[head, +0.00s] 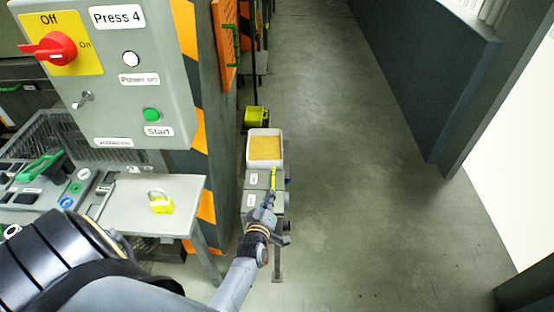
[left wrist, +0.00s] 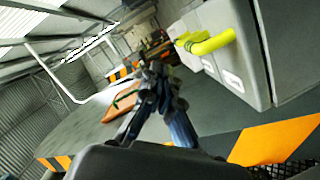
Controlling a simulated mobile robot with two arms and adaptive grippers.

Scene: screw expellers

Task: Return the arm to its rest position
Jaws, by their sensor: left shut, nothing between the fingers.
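My left arm comes in from the lower left of the head view and reaches forward past the small grey table. Its gripper (head: 269,197) is in front of a narrow grey cabinet (head: 252,200) with white labels and a yellow handle (head: 273,179). In the left wrist view the gripper (left wrist: 154,80) has its fingers together with nothing between them. The cabinet's yellow handle (left wrist: 206,42) is to the right of the fingers, and the gripper does not hold it. My right gripper is not in view.
A control box (head: 125,70) marked Press 4 with a red switch (head: 50,48) stands at the upper left. A yellow padlock (head: 161,202) lies on the grey table (head: 125,205). The floor (head: 370,210) to the right is clear.

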